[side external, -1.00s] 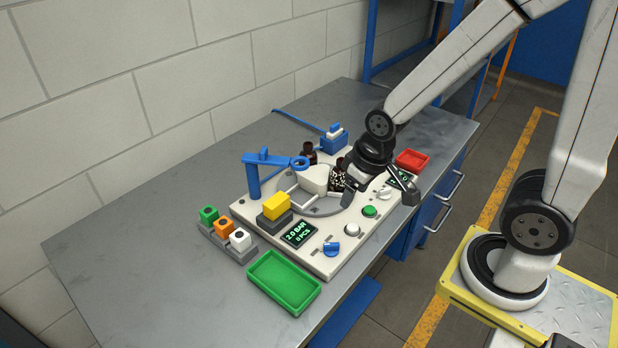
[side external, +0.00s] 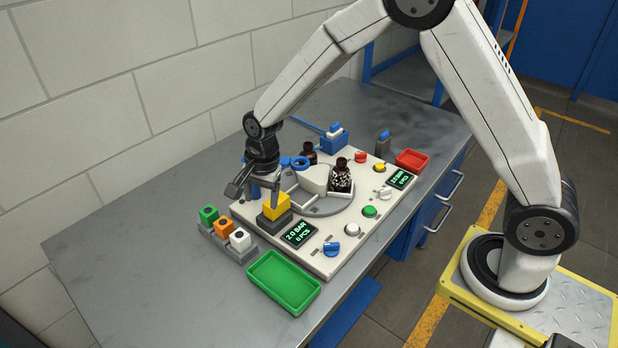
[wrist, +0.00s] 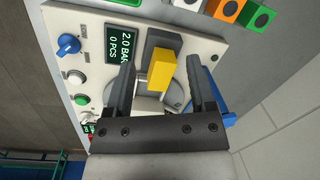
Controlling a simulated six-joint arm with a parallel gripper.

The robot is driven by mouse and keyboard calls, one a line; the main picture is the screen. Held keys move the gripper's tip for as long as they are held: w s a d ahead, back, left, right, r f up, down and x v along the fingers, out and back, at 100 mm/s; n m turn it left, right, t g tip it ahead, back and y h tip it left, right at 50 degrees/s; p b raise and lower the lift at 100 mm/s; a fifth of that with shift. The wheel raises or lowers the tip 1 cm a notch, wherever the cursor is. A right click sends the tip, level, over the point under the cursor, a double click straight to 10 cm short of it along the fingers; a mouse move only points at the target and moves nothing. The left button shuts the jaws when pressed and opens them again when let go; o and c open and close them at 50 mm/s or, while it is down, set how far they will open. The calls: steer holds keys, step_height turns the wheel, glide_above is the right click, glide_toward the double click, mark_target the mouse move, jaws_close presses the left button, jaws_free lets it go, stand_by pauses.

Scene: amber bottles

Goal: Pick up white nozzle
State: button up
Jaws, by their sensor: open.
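The white nozzle (side external: 240,239) is a small white block with a dark hole on top. It stands at the right end of a grey holder, beside the orange and green nozzles. It also shows at the top edge of the wrist view (wrist: 189,3), partly cut off. My gripper (side external: 270,203) is open and points down above the yellow block on the white machine, a short way right of and behind the nozzles. In the wrist view, my gripper (wrist: 165,80) has its two fingers apart, with the yellow block (wrist: 163,68) seen between them. Nothing is held.
The orange nozzle (side external: 223,228) and green nozzle (side external: 209,214) share the grey holder. A green tray (side external: 284,283) lies right of it, and a red tray (side external: 411,160) at the far end. An amber bottle (side external: 341,178) stands on the turntable. The table's left part is clear.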

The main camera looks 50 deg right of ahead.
mark_target(240, 234)
steer(key=w+a+f+m, duration=0.3)
steer(key=a+f+m, duration=0.1)
steer(key=shift+w+a+m+g, duration=0.1)
steer(key=shift+w+m+g, duration=0.2)
steer(key=shift+w, duration=0.1)
steer(key=shift+a+f, duration=0.15)
steer(key=shift+f, duration=1.1)
steer(key=shift+f, duration=0.1)
steer(key=shift+s+a+f, duration=0.1)
steer(key=shift+a+f, duration=0.05)
steer(key=shift+f, duration=1.1)
steer(key=shift+a+f, duration=0.1)
steer(key=shift+f, duration=1.1)
jaws_close()
